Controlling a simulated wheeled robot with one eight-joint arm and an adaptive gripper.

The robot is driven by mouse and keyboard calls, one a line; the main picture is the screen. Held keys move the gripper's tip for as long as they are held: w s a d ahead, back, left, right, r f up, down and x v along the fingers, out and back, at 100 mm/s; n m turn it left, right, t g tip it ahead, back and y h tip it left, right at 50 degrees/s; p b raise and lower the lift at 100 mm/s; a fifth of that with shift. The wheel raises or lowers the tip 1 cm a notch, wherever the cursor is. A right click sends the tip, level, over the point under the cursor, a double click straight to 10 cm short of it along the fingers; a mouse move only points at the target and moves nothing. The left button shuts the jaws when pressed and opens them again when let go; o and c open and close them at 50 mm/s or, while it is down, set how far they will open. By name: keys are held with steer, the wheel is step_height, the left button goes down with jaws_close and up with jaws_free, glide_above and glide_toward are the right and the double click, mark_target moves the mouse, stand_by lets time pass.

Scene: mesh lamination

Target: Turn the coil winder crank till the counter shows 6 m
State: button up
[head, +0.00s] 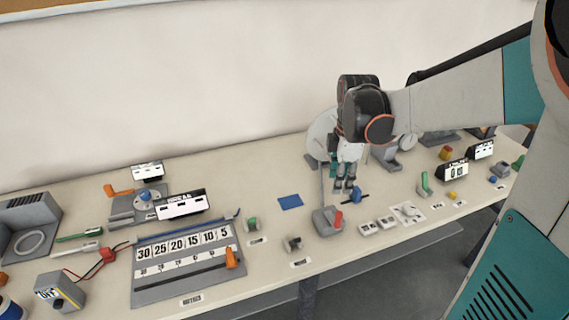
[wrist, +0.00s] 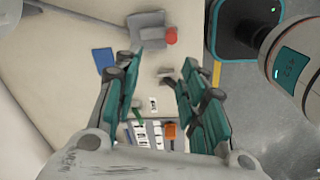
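My gripper (head: 345,185) points down over the middle of the table, near a small blue part (head: 355,196). In the wrist view its fingers (wrist: 156,65) are spread with nothing between them. A white disc (head: 319,132) stands partly hidden behind my gripper and wrist; it may be the coil winder's reel. I cannot make out the winder's crank. A black-and-white counter (head: 457,170) stands at the right, its digits seeming to be zeros; I cannot tell whether it belongs to the winder.
A numbered panel (head: 187,283) with an orange slider lies at left. A blue square (head: 290,202) lies flat, bare table around it.

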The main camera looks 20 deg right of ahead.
mark_target(340, 211)
steer(key=shift+n+g, duration=0.4)
steer(key=shift+n, duration=0.4)
steer(key=f+b, duration=0.1)
steer(key=f, duration=0.4)
steer(key=f+b, duration=0.2)
steer(key=f, duration=0.3)
steer(key=s+d+f+b, duration=0.1)
steer(key=f, duration=0.4)
steer(key=shift+b, duration=0.35)
steer(key=shift+c, duration=0.3)
jaws_close()
